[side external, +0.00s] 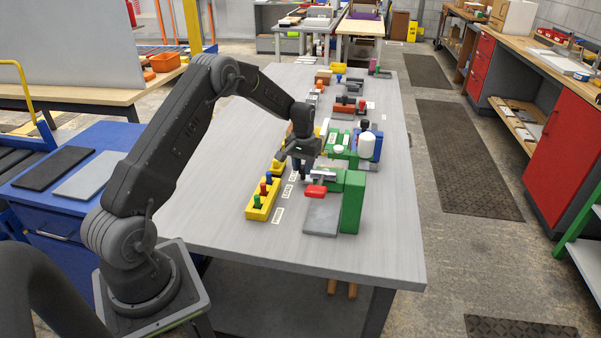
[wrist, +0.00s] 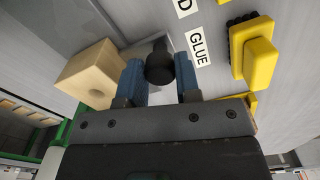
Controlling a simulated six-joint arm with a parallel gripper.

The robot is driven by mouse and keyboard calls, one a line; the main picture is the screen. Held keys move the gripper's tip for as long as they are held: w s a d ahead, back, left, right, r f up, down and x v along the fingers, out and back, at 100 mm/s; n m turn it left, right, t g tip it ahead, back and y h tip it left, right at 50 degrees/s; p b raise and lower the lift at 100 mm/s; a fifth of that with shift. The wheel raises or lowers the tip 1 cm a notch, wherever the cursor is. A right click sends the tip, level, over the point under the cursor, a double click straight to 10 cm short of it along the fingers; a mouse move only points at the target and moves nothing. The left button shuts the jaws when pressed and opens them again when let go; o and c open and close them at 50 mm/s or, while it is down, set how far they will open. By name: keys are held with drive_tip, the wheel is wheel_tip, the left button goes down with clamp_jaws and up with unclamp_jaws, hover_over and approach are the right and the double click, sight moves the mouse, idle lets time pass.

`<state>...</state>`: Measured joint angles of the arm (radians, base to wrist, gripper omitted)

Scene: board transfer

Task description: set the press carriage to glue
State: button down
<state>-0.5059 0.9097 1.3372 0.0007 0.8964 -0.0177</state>
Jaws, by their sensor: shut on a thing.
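My gripper (wrist: 159,78) has its two blue fingers on either side of a black round-ended knob (wrist: 160,62) in the wrist view, shut on it. The knob appears to be the press carriage's handle; the rest of the carriage is mostly hidden. A white GLUE label (wrist: 198,48) lies on the grey surface close beside the knob, with another label ending in D (wrist: 184,6) near it. In the side external view my gripper (side external: 301,172) is low over the table beside the green press block (side external: 353,203), and hides the knob.
A pale wooden block (wrist: 90,72) with a hole is close to one finger. A yellow block (wrist: 259,62) is on the other side. The table's front is clear.

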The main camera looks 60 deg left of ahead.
drive_tip(key=shift+w+a, duration=1.6)
drive_tip(key=shift+w, duration=0.05)
drive_tip(key=shift+r, duration=0.1)
drive_tip(key=c, duration=0.8)
unclamp_jaws()
wheel_tip(320, 180, up, 14)
drive_tip(key=shift+f, duration=0.15)
